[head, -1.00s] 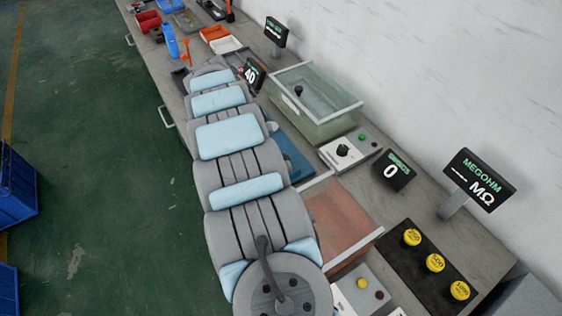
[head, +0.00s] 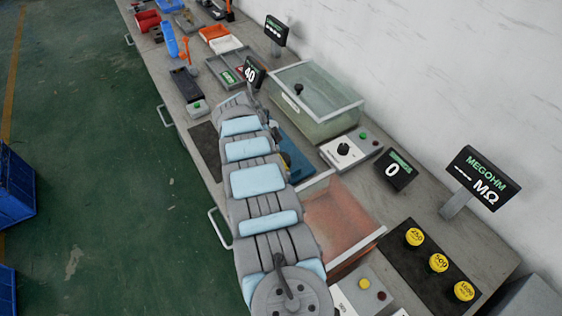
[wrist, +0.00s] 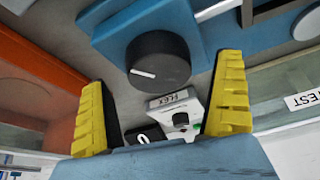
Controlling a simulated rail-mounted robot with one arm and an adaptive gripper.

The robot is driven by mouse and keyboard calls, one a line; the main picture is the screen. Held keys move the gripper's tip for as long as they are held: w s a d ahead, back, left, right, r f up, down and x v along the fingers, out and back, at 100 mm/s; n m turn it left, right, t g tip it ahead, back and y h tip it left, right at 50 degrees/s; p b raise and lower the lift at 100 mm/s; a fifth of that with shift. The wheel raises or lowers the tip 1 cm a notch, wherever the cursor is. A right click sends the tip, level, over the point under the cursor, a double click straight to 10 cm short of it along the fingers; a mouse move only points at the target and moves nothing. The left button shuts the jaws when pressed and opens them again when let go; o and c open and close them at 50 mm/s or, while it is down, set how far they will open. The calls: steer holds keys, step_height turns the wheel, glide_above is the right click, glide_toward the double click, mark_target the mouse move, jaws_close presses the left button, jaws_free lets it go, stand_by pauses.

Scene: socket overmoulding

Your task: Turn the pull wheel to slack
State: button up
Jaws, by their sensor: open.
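A black round wheel with a white pointer line (wrist: 158,60), apparently the pull wheel, sits on a blue block (wrist: 150,18) in the wrist view. Its pointer lies toward the left of the picture. My gripper (wrist: 163,75) is open, with one yellow finger on each side of the wheel and a gap to both. I cannot tell how deep the fingertips reach along it. In the head view the blue fixture (head: 298,165) shows beside my arm, which hides the wheel and most of my gripper.
A small box labelled FLEX (wrist: 178,112) lies beyond the wheel. A clear-walled tank (head: 315,98) and an orange-tinted open tank (head: 340,215) flank the blue fixture. Yellow-topped buttons (head: 438,263) stand at the front right.

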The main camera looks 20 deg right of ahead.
steer(key=shift+b+x, duration=0.5)
steer(key=shift+x, duration=0.55)
steer(key=c, duration=1.2)
